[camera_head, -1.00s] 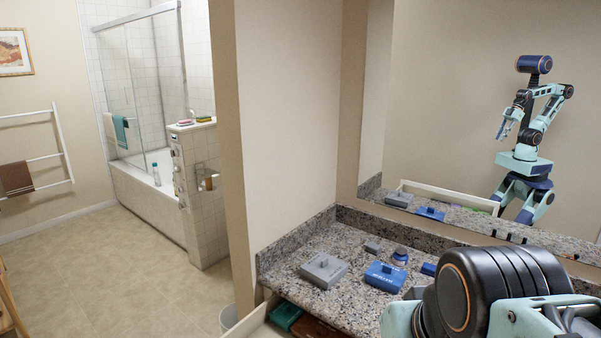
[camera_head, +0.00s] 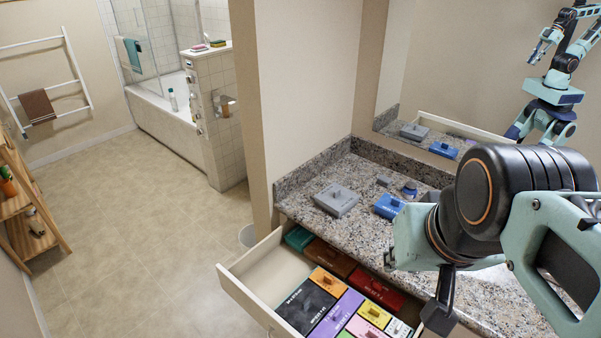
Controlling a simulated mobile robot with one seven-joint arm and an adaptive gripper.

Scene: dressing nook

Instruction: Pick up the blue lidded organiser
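The blue lidded organiser (camera_head: 388,206) stands on the granite counter (camera_head: 372,240), a flat box with a small knob on its lid. My arm partly covers its right side. It also shows in the mirror. My arm fills the right of the view. A dark part of my gripper (camera_head: 438,316) shows at the bottom, over the right end of the open drawer, apart from and nearer than the organiser. Its fingertips are not clear, so I cannot tell whether it is open or shut.
A grey lidded box (camera_head: 336,199) stands left of the organiser. A small grey block (camera_head: 384,181) and a round dark-blue item (camera_head: 409,188) are behind it. The open drawer (camera_head: 262,304) below holds several coloured boxes. Floor on the left is clear.

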